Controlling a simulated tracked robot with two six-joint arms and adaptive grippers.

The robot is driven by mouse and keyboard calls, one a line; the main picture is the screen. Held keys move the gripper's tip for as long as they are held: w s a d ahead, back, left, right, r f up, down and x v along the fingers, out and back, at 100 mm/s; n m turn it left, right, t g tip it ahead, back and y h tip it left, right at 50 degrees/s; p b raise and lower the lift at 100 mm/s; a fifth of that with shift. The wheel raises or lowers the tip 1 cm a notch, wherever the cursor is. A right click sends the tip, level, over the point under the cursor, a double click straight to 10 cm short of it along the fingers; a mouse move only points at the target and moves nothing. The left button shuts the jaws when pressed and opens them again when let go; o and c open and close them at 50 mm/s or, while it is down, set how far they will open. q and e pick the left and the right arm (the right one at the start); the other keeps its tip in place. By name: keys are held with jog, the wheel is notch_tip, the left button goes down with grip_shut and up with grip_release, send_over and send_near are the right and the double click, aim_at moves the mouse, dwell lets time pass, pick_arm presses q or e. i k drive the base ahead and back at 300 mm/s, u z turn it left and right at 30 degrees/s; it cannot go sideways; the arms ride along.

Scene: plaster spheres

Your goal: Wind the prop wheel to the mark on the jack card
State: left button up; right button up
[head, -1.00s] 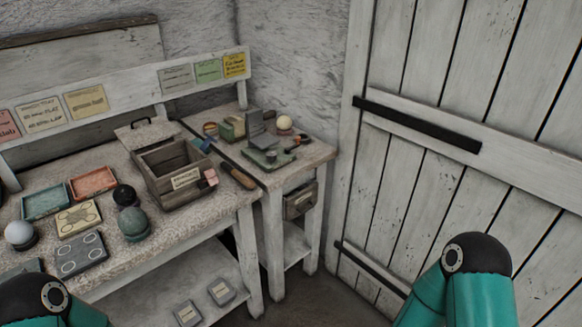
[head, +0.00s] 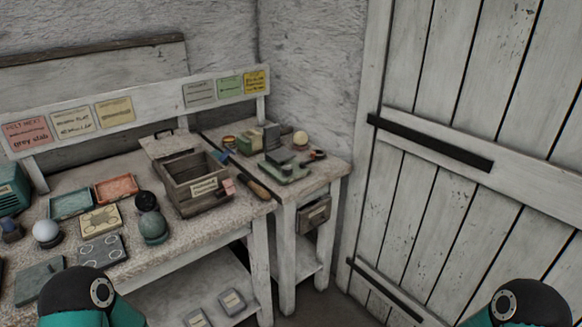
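A small green device (head: 285,172) stands on the side table at the right end of the bench; it may be the jack, but I cannot make out a prop wheel or its mark. Several cards hang on the rail above: pink (head: 27,132), cream (head: 72,121), tan (head: 114,111), grey (head: 198,93), green (head: 229,87) and yellow (head: 255,81). I cannot tell which is the jack card. Only rounded teal and black parts of my arms show at the bottom edge. Both grippers are out of view.
A wooden crate (head: 177,190) stands at the bench's right end. A white sphere (head: 46,231), a grey-green sphere (head: 153,225), a blue tray (head: 56,206) and a red tray (head: 116,197) are on the bench. A plank door (head: 450,110) closes off the right.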

aim_at(286, 169)
jog(key=u, duration=0.05)
jog(key=i, duration=0.85)
jog(key=z, duration=0.05)
